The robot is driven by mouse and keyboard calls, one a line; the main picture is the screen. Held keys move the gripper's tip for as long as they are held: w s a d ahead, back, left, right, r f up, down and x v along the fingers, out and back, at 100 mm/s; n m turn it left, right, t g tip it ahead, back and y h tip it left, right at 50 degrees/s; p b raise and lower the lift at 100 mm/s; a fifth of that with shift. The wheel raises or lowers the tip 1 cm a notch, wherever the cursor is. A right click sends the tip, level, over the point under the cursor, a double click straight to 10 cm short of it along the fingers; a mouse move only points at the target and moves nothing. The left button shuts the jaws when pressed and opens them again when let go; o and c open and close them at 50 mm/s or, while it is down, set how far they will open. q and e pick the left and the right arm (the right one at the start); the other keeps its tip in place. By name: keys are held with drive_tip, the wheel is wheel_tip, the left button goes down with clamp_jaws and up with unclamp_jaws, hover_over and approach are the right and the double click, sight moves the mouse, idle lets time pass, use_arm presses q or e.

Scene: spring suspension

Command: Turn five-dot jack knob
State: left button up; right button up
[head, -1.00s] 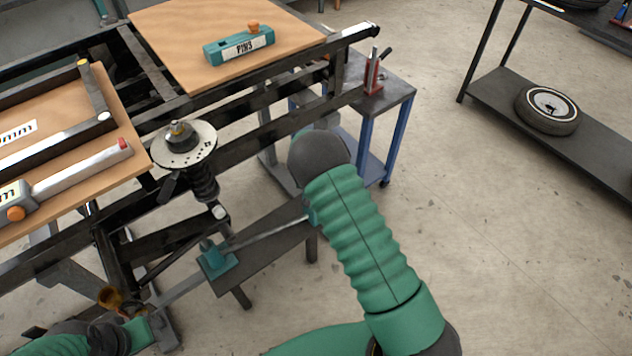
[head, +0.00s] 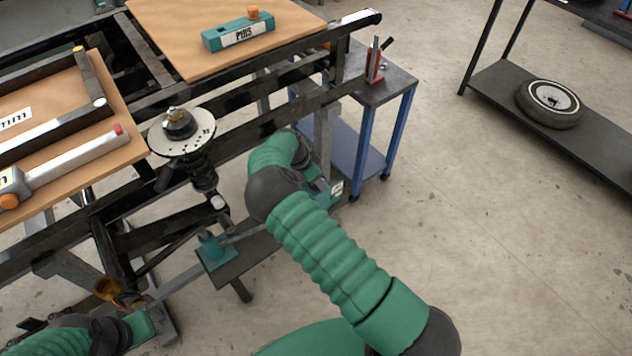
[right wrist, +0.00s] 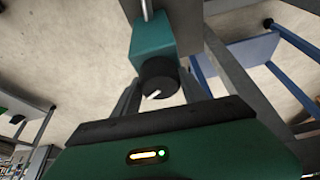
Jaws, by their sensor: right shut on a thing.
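In the right wrist view, a dark round knob (right wrist: 157,80) with a white pointer mark sits on the end of a teal block (right wrist: 165,42) with a thin metal rod. My right gripper (right wrist: 160,92) is shut on this knob, with one finger at each side. No dots show on the block's visible faces. In the head view my right arm (head: 330,260) reaches beside the frame and bends down, hiding the knob. A teal jack block (head: 215,252) with a rod lies below the spring unit (head: 200,165). My left arm shows at the lower left; its jaws are not clear.
A dark frame rail (head: 255,108) crosses above the work area. A blue-legged cart (head: 395,95) with a red tool stands behind my right arm. A teal PINS box (head: 238,34) lies on a wooden board. A shelf (head: 600,130) with a wheel stands right; the floor between is clear.

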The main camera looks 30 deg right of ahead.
drive_tip(key=m+b, duration=0.1)
drive_tip(key=m+g+b, duration=0.1)
drive_tip(key=m, duration=0.1)
drive_tip(key=m+b, duration=0.2)
drive_tip(key=shift+w+d+r+g, duration=0.1)
drive_tip(key=shift+w+d+g, duration=0.15)
drive_tip(key=shift+g, duration=0.15)
drive_tip(key=shift+r+m+g+y+b, duration=0.15)
drive_tip(key=shift+m+g+y+b, duration=0.2)
drive_tip(key=shift+m+b, duration=0.7)
drive_tip(key=shift+r+m, duration=0.1)
drive_tip(key=shift+m, duration=0.25)
drive_tip(key=o, duration=1.2)
drive_tip(key=shift+c, duration=0.2)
drive_tip(key=shift+o, duration=1)
drive_tip(key=shift+s, duration=0.15)
drive_tip(key=shift+f, duration=0.2)
drive_tip(key=shift+a, duration=0.1)
